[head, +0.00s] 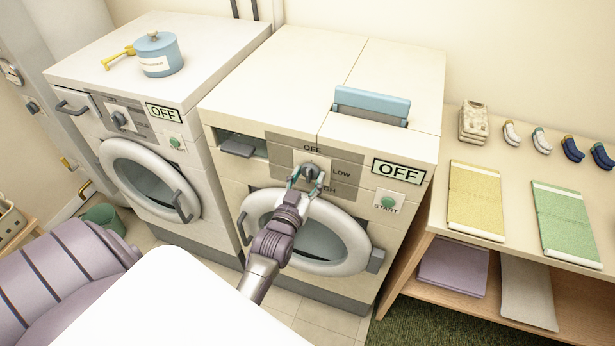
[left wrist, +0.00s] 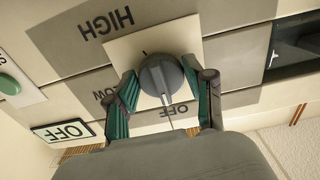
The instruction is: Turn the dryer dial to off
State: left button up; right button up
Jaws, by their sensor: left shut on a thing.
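The dryer (head: 385,75) is the right cream machine, its grey panel lettered OFF, LOW and HIGH. Its dark grey round dial (left wrist: 161,78) sits on that panel and also shows in the head view (head: 311,171). The raised ridge with a pale tip points towards the OFF lettering (left wrist: 179,112), which appears upside down in the left wrist view. My left gripper (head: 305,182) is shut on the dial, its teal-padded fingers on either side. Part of the HIGH lettering is hidden by a finger in the head view. My right gripper is not seen.
The dryer's display (head: 398,171) reads OFF, beside a green START button (head: 388,202). Its round door (head: 345,237) is below. A washer (head: 152,110) stands left, bearing a blue pot-like container (head: 157,54). A wooden table (head: 517,208) with folded cloths stands right.

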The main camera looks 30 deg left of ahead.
pick_arm(q)
jog(key=shift+f, duration=0.1)
jog(key=o, duration=1.1)
jog(key=shift+s, duration=0.1)
jog(key=v, duration=1.2)
jog(key=s+d+f+m+g+h+b, duration=0.1)
jog(key=s+d+f+g+h, duration=0.15)
jog(key=f, duration=0.75)
jog(key=s+d+f+m+g+h, duration=0.1)
jog(key=s+d+f+g, duration=0.15)
jog(key=f, duration=0.75)
jog(key=s+d+f+g+h+b, duration=0.15)
jog(key=d+f, duration=0.25)
jog(key=f, duration=0.6)
jog(key=s+a+f+m+g, duration=0.1)
jog(key=s+f+g, duration=0.2)
jog(key=s+f, duration=0.3)
jog(key=s+a+f+m+g, duration=0.1)
jog(key=s+f+g, duration=0.2)
jog(key=s+f, duration=0.4)
jog(key=s+a+f+m+g, duration=0.1)
jog(key=s+f+g, duration=0.3)
jog(key=s, duration=0.9)
notch_tip(320, 180, down, 3)
jog(key=shift+s+a+r+y, duration=0.1)
jog(key=shift+a+r+y, duration=0.05)
jog(key=shift+y, duration=0.15)
